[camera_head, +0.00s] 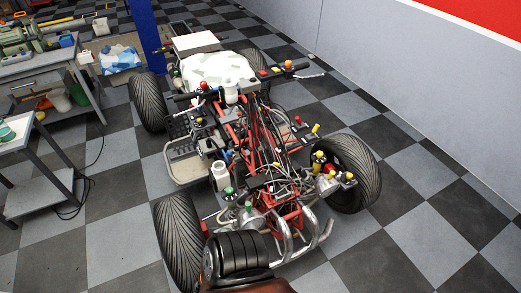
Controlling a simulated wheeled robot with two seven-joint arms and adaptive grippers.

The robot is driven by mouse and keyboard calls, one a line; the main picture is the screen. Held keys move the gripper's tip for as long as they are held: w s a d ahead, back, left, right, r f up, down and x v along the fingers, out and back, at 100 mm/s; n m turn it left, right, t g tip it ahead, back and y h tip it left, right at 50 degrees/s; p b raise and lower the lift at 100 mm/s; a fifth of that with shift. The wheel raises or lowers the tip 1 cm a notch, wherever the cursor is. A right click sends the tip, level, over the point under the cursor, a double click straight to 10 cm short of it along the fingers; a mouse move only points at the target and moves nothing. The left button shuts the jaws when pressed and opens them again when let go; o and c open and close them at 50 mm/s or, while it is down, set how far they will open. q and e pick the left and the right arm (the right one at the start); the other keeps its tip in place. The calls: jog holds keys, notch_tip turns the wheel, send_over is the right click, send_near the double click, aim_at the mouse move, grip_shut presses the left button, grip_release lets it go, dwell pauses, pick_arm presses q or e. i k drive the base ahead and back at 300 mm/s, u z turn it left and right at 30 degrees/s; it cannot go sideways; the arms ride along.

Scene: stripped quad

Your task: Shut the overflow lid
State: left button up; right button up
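The stripped quad (268,130) stands on the checkered floor, with its frame, hoses and wheels exposed. A white bottle-like container (220,175) sits at the left side of its frame. Another white container (230,91) stands farther back, near the handlebar. I cannot tell which of these, if either, is the overflow container. The lid is too small to make out, so I cannot tell whether it is open or shut. Neither of my grippers shows in the head view.
Big black tyres (178,240) stick out at the quad's corners. A grey workbench (40,70) and a smaller table (22,135) stand at the left, with a blue post (147,35) behind. A grey wall (400,75) runs along the right. The floor at the right front is clear.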

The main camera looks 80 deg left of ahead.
aim_at(229, 153)
jog(key=i, duration=1.15)
jog(key=u, duration=1.9)
